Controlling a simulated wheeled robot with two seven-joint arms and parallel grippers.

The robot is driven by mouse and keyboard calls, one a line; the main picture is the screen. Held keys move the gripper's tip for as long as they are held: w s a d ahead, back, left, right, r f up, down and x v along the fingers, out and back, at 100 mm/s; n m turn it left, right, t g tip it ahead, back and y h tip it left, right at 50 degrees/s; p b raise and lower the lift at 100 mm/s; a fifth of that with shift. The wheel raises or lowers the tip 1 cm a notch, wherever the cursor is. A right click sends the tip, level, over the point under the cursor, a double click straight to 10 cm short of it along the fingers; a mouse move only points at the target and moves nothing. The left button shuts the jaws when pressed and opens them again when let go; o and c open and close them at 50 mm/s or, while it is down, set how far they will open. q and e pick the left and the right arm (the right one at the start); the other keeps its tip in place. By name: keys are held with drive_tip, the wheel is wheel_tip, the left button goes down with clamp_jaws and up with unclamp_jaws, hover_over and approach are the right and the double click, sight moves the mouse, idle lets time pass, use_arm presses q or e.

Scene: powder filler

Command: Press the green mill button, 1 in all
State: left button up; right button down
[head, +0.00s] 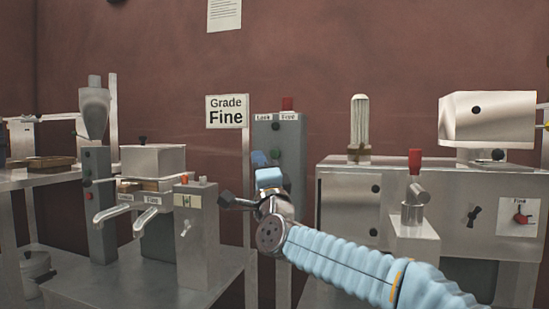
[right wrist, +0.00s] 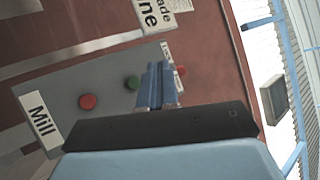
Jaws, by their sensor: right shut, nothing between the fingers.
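The green mill button (right wrist: 132,82) is a small round button on a grey panel (right wrist: 62,84) with a "Mill" label (right wrist: 41,118) in the right wrist view. A red button (right wrist: 88,101) sits beside it. In the head view the grey control box (head: 293,150) stands behind my right gripper (head: 262,160), which hides part of it. My right gripper, also in the right wrist view (right wrist: 157,72), is shut and empty. Its blue fingertips appear just right of the green button there. I cannot tell whether they touch the panel. My left gripper is out of view.
A "Grade Fine" sign (head: 227,112) stands left of the control box. A bench (head: 150,275) with metal machines is to the left.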

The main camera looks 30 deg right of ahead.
sight(275, 154)
drive_tip(key=shift+w, duration=0.1)
drive_tip(key=w+d+p, duration=0.2)
drive_tip(key=w+d, duration=0.3)
drive_tip(key=d, duration=0.1)
drive_tip(key=shift+w+d+p, duration=0.3)
drive_tip(key=shift+d, duration=0.05)
drive_tip(key=shift+f, duration=0.1)
idle(2.1)
drive_tip(key=shift+w+d, duration=0.3)
drive_tip(key=shift+d, duration=0.05)
